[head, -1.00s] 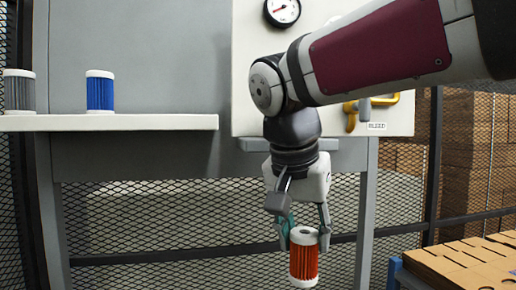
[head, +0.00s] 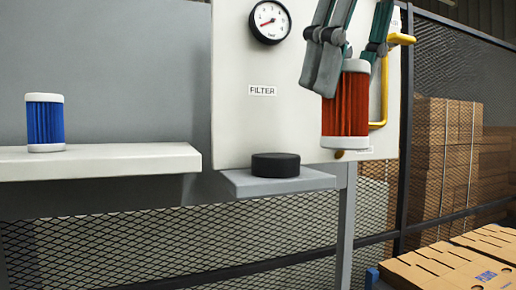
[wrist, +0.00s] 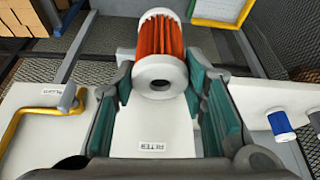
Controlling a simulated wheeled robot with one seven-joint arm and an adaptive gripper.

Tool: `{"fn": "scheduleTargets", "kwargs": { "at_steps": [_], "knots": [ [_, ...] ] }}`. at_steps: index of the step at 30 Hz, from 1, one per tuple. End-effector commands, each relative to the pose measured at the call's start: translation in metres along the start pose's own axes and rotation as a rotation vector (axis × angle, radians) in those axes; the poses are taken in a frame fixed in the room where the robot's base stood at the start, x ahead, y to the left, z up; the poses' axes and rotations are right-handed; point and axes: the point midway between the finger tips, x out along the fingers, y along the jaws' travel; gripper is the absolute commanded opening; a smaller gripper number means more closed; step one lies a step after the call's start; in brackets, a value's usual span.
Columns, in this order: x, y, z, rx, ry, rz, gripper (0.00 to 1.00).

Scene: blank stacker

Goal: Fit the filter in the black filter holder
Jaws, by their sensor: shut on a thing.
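The orange pleated filter (head: 345,105) with white end caps hangs nearly upright from my gripper (head: 352,60), whose fingers close on its upper end. In the wrist view, the filter (wrist: 161,38) shows with its capped end and central hole towards the camera, between the teal pads of my gripper (wrist: 160,85). The black filter holder (head: 276,165) is a low round cup on the small grey ledge (head: 240,184), below the "FILTER" label. The held filter is above and to the right of the holder in the head view, apart from it. I cannot make out the holder in the wrist view.
A blue filter (head: 45,122) stands on the white shelf (head: 110,160) at left. A gauge (head: 270,21) and a yellow handle (head: 401,39) are on the pale panel (head: 238,110). Cardboard (head: 440,270) lies at lower right. Space directly above the holder is clear.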

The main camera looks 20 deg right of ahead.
Motion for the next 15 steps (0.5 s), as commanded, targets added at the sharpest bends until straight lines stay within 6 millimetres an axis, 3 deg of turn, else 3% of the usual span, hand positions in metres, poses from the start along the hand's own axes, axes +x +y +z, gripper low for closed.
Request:
{"fn": "scheduleTargets", "kwargs": {
  "at_steps": [15],
  "knots": [
    [0.058, 0.006, -0.108, 0.001, -0.003, 0.004, 0.03]
  ]
}}
